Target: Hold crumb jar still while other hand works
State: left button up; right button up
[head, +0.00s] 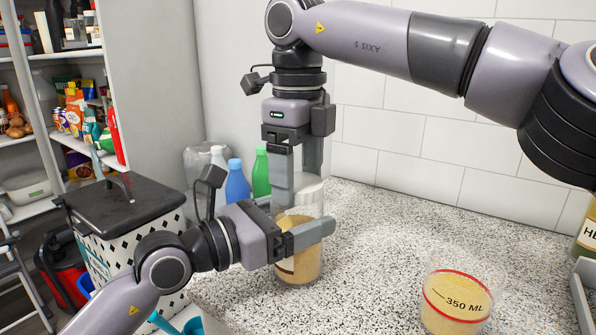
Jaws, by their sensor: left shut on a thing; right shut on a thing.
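The crumb jar (302,264) is a clear cylinder of tan crumbs standing upright on the speckled counter, partly hidden by my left gripper. My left gripper (300,226) comes in from the lower left and is shut around the jar's body. My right gripper (297,182) points down from above and is shut on the pale lid (311,186) at the jar's top. Whether the lid is seated or loose cannot be told. A clear measuring cup (458,302) marked 350 ML, with a red line and tan crumbs inside, stands to the right.
Blue (237,183) and green (261,172) bottles stand behind the jar. A black-lidded patterned bin (125,205) is at left, before shelves of goods. A labelled jar (588,235) is at the right edge. The counter (385,240) between jar and cup is clear.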

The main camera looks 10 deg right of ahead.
jog(key=o, duration=1.2)
jog(key=shift+c, duration=0.2)
jog(key=shift+r, duration=3.75)
pick_arm(q)
jog(key=o, duration=1.9)
jog(key=shift+c, duration=0.2)
jog(key=v, duration=0.7)
pick_arm(e)
jog(key=shift+f, duration=0.25)
pick_arm(q)
jog(key=shift+a, duration=0.1)
